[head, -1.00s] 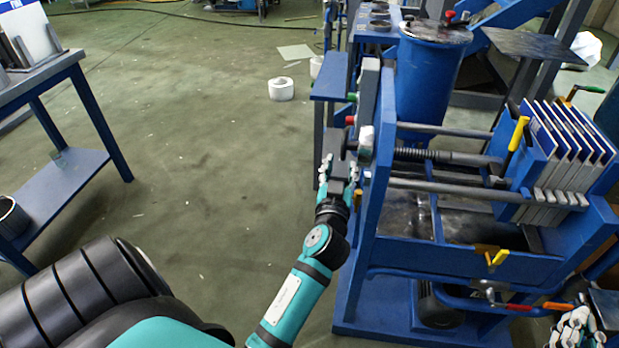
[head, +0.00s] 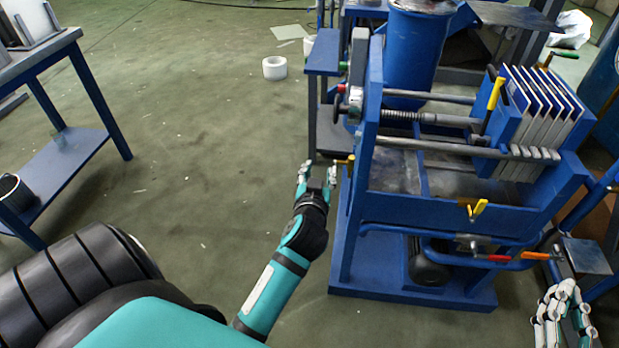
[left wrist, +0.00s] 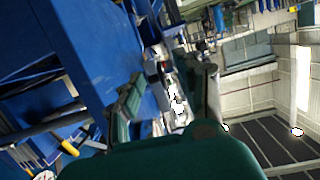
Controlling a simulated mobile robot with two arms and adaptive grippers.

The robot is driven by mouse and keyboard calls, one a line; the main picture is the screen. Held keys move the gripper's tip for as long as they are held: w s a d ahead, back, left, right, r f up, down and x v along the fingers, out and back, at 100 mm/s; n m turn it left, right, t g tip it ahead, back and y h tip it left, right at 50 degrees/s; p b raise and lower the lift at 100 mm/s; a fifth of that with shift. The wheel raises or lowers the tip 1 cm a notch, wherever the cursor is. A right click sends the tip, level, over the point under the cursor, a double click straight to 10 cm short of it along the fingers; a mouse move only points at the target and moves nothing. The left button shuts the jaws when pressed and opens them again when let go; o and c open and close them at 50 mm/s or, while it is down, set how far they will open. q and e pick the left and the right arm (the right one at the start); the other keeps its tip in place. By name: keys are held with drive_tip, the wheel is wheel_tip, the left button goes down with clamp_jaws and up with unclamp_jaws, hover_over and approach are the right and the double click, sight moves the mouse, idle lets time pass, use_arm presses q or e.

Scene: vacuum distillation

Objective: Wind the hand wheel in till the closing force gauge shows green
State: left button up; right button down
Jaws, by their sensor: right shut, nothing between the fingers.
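The blue press frame (head: 366,130) stands right of centre in the head view, with a threaded screw (head: 402,116) running to its plates. A dark hand wheel (head: 338,108) shows nearly edge-on at the frame's left end. A small white fitting (head: 355,104) sits beside it; I cannot tell whether it is the gauge, and no green reading is visible. My left gripper (head: 317,172) is open and empty, below and left of the wheel, apart from it. Its spread fingers also show in the left wrist view (left wrist: 168,92). My right gripper (head: 562,305) is shut and empty at the lower right.
Pale plates (head: 540,105) stand at the press's right end. A yellow-handled lever (head: 495,93) rises beside them. Blue pipework with a red and orange handle (head: 500,257) runs along the front.

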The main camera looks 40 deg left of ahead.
use_arm(q)
drive_tip(key=s+d+f+m+g+h, duration=0.2)
drive_tip(key=s+d+f+g+h, duration=0.1)
drive_tip(key=s+f, duration=0.4)
drive_tip(key=shift+s+d+g, duration=0.3)
drive_tip(key=shift+s+d, duration=0.45)
drive_tip(key=shift+s, duration=0.1)
drive_tip(key=shift+f, duration=0.1)
